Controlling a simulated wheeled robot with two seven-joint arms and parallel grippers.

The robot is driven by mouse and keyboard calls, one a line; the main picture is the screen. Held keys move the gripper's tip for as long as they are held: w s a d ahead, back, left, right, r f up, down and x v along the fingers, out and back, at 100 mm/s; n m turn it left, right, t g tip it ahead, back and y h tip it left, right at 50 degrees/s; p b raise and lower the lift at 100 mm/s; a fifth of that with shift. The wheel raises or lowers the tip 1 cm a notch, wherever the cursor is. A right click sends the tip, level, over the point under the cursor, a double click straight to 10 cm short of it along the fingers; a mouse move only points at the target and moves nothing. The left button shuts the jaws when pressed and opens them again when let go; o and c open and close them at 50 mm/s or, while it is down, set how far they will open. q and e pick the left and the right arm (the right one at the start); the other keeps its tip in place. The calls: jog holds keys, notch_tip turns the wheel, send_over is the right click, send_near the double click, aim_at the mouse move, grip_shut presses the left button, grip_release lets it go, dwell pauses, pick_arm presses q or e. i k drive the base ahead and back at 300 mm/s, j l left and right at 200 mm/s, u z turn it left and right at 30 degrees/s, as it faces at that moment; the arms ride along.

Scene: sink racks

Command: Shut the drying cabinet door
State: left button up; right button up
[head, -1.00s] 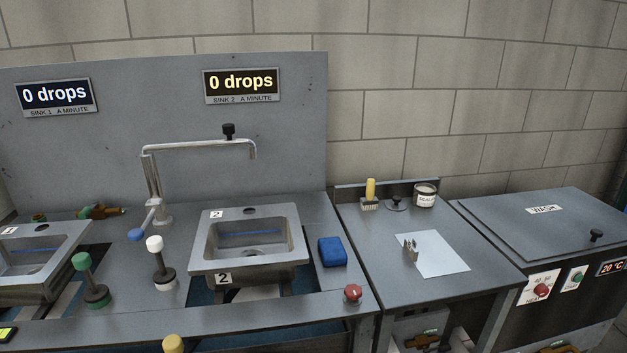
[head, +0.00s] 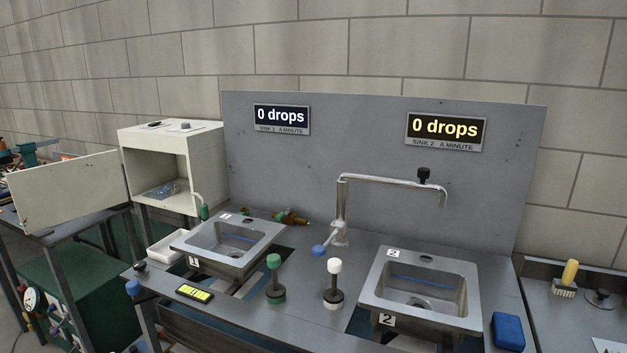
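The drying cabinet (head: 205,150) is a cream box at the left, beside the sink bench. Its front is open, and small bluish items (head: 165,190) lie inside on its floor. A flat cream panel, apparently its door (head: 70,190), stands swung wide open to the left of the opening. The door's right edge is near the cabinet's left front edge. I cannot make out a handle on the door. Neither of my grippers shows in the head view.
Sink 1 (head: 184,247) and sink 2 (head: 377,310) sit in the grey bench right of the cabinet. A white tray (head: 165,247) lies below the cabinet's front. A cluttered bench (head: 22,213) is behind the door, with a green cabinet (head: 90,290) below.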

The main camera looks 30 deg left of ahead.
aim_at(54, 194)
jog(key=j, duration=0.6)
jog(key=k+j+z, duration=0.1)
jog(key=j, duration=0.5)
jog(key=k+j+z, duration=0.1)
jog(key=j, duration=0.55)
jog(key=k+j, duration=0.1)
jog(key=j, duration=0.5)
jog(key=k+j+z, duration=0.1)
jog(key=j, duration=0.5)
jog(key=k+j, duration=0.1)
jog(key=j, duration=0.5)
jog(key=k+j+z, duration=0.1)
jog(key=j, duration=0.45)
jog(key=k+j, duration=0.15)
jog(key=j, duration=0.45)
jog(key=j+z, duration=0.1)
jog(key=j, duration=0.45)
jog(key=k+j, duration=0.1)
jog(key=j, duration=0.45)
jog(key=j+z, duration=0.15)
jog(key=j, duration=0.4)
jog(key=k+j+z, duration=0.1)
jog(key=j, duration=0.45)
jog(key=k+j, duration=0.15)
jog(key=j, duration=0.35)
jog(key=z, duration=0.05)
